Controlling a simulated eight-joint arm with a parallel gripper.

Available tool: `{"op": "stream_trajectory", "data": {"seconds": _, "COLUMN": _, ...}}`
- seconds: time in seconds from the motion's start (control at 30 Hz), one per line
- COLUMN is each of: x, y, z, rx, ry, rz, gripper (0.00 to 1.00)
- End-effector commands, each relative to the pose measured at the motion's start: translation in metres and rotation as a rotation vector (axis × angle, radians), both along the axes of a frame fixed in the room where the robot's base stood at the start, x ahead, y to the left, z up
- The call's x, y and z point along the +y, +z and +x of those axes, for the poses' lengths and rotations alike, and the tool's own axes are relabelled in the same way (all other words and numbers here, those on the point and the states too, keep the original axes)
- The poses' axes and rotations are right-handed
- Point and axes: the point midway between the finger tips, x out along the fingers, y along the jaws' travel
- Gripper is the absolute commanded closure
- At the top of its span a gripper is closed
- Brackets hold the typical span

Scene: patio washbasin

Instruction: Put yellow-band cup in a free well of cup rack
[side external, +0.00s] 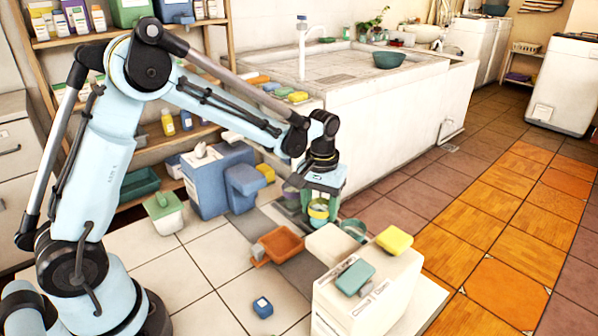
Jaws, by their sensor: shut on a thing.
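My gripper (320,205) points down beyond the orange tray, in the middle of the side external view. It is shut on the yellow-band cup (318,211), a small greenish cup with a yellow band, which sits between the fingers. The rack's wells are not clear, and I cannot tell whether the held cup touches anything below.
An orange tray (277,246) lies in front of the gripper. A white box (366,300) with a teal sponge (354,277) and a yellow sponge (394,240) stands at front right. A blue dispenser (215,182) stands left. Tiles around the small blue box (262,307) are clear.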

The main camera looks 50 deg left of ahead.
Motion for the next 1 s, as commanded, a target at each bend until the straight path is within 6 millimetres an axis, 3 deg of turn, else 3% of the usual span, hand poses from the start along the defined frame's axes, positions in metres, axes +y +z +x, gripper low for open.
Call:
{"op": "stream_trajectory", "data": {"seconds": 0.27, "x": 0.000, "y": -0.002, "z": 0.000, "rx": 0.000, "ry": 0.000, "rz": 0.000, "gripper": 0.74}}
{"op": "stream_trajectory", "data": {"seconds": 0.3, "x": 0.000, "y": -0.003, "z": 0.000, "rx": 0.000, "ry": 0.000, "rz": 0.000, "gripper": 0.43}}
{"op": "stream_trajectory", "data": {"seconds": 0.47, "x": 0.000, "y": -0.003, "z": 0.000, "rx": 0.000, "ry": 0.000, "rz": 0.000, "gripper": 0.19}}
{"op": "stream_trajectory", "data": {"seconds": 0.77, "x": 0.000, "y": -0.001, "z": 0.000, "rx": 0.000, "ry": 0.000, "rz": 0.000, "gripper": 0.19}}
{"op": "stream_trajectory", "data": {"seconds": 1.0, "x": 0.000, "y": 0.024, "z": 0.000, "rx": 0.000, "ry": 0.000, "rz": 0.000, "gripper": 0.19}}
